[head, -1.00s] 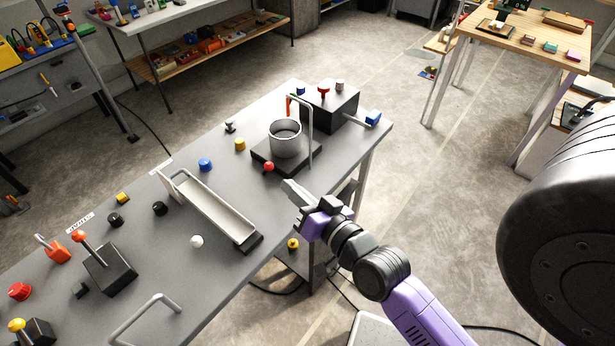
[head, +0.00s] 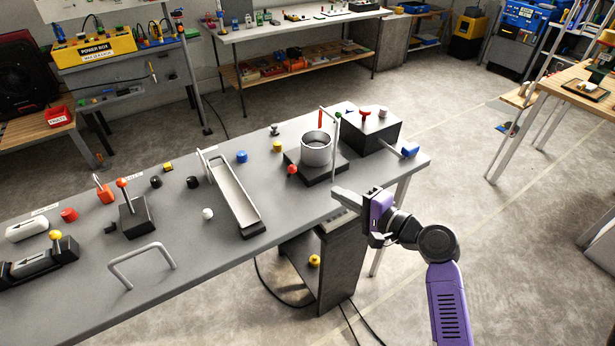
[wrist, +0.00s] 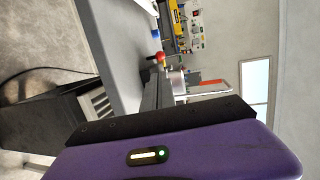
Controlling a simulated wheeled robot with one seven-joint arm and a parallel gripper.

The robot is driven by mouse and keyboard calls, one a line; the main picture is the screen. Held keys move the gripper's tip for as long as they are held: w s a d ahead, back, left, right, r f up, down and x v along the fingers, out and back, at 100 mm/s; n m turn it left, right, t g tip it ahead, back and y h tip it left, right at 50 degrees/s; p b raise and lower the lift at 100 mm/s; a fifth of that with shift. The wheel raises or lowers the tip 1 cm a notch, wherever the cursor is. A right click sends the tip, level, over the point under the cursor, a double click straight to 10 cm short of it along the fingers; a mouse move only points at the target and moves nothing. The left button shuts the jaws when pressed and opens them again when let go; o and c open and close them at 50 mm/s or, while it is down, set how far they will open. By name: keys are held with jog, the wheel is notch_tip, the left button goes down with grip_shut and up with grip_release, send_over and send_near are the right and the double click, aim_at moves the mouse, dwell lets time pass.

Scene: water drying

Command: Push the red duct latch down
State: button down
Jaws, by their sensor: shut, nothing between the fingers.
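A slim red piece (head: 320,118), which looks like the duct latch, stands by the bent grey pipe (head: 336,140) behind the metal cup (head: 316,150). In the wrist view a red-orange bar (wrist: 211,82) shows past the cup (wrist: 177,82); it seems to be the same piece. My gripper (head: 336,191) is shut and empty. It is at the bench's front edge, to the right of and nearer than the cup's black base, apart from the red piece.
A red ball knob (head: 292,169) sits at the cup base's near corner. A black box (head: 372,130) with a red knob (head: 365,114) and a blue-ended handle (head: 410,150) stands to the right. A long tray (head: 234,196) lies left. Open floor is right of the bench.

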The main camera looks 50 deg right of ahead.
aim_at(295, 171)
jog(key=p+x, duration=0.2)
jog(key=x, duration=1.2)
dwell(0.4)
